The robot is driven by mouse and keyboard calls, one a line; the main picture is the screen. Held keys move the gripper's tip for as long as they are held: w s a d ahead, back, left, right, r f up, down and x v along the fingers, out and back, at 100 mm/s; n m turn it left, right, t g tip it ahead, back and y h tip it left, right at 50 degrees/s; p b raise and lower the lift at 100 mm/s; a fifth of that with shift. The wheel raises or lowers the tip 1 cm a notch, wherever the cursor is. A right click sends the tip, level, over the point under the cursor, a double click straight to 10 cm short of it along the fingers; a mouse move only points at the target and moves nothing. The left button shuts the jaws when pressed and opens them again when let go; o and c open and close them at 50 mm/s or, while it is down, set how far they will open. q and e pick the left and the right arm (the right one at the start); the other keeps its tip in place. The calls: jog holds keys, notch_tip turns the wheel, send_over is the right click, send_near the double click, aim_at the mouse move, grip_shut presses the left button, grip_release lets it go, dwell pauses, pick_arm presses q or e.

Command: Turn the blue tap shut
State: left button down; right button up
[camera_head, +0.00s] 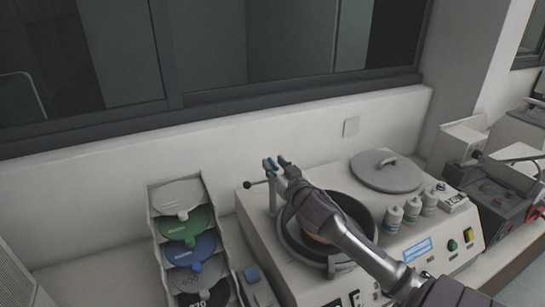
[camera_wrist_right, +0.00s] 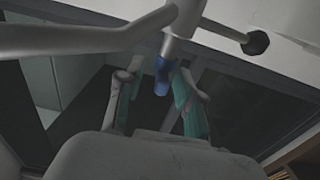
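The blue tap (camera_wrist_right: 163,75) sits at the end of a pale pipe (camera_wrist_right: 186,18) in the right wrist view. My right gripper (camera_wrist_right: 154,88) has its two teal-padded fingers apart, one on each side of the tap. The tap looks nearer the right-hand finger in that view; I cannot tell whether they touch. In the head view my right gripper (camera_head: 277,163) is at the top of the upright pipe behind the round bowl, and small blue parts show there. My left gripper is in neither view.
A round bowl (camera_head: 357,212) of the polishing machine lies under my right arm. A grey lid (camera_head: 386,171), several small bottles (camera_head: 393,218) and a control box stand to the right. A rack of coloured discs (camera_head: 188,224) stands left. A black-knobbed lever (camera_head: 247,185) sticks out beside the pipe.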

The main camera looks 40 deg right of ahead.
jog(key=shift+w+d+r, duration=0.1)
jog(key=shift+w, duration=0.45)
jog(key=shift+w+d, duration=0.1)
jog(key=shift+w, duration=0.05)
grip_shut()
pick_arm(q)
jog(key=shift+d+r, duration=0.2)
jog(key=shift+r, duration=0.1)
